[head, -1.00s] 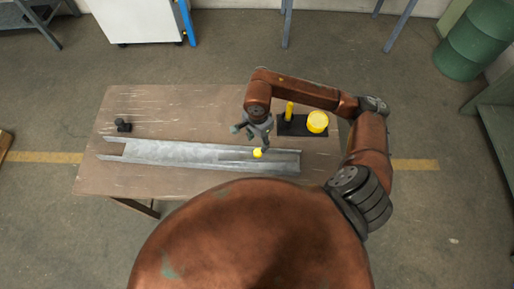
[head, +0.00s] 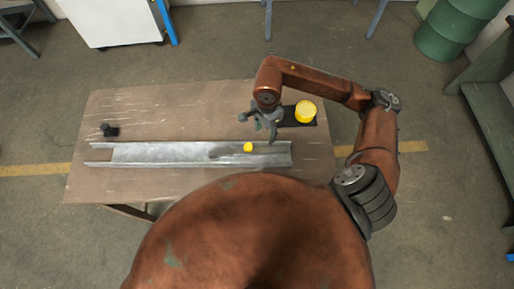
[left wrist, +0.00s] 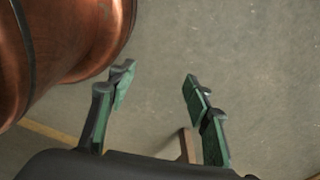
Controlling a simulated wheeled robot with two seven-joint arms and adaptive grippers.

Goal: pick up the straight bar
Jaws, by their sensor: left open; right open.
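A long grey metal channel (head: 150,154) lies across the front of the table. A thin darker grey strip (head: 225,154), which seems to be the straight bar, lies in its right half, next to a small yellow piece (head: 248,147); I cannot make out its ends clearly. My right gripper (head: 260,128) is open and empty, above the table at the back edge of the channel's right part. My left gripper (left wrist: 156,82) shows only in the left wrist view, open and empty, with the floor beyond it.
A black plate (head: 311,123) with a yellow disc (head: 305,110) lies right of my right gripper. A small black object (head: 109,130) sits at the table's left.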

